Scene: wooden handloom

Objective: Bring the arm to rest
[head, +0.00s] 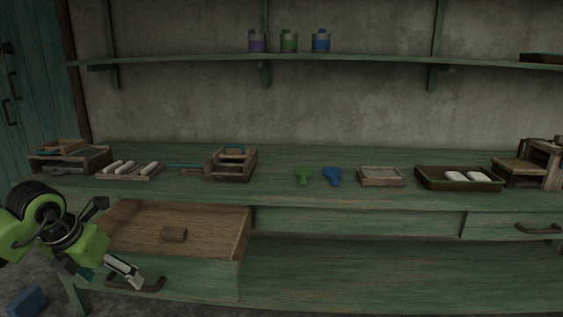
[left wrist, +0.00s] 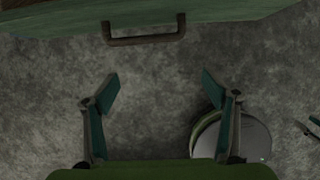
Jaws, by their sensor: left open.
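My left gripper (head: 120,243) is in front of the open drawer at the lower left of the head view. Its fingers are spread wide with nothing between them; in the left wrist view the open gripper (left wrist: 160,80) is over bare floor. The wooden drawer (head: 205,222) is pulled out from the green workbench. My right gripper is not in view.
The green bench top (head: 290,200) holds a wooden tray of white rolls (head: 130,168), a wooden carrier (head: 231,163), a green tool (head: 303,176), a blue tool (head: 332,175) and a dark tray (head: 430,180). A blue object (head: 26,301) is on the floor at lower left.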

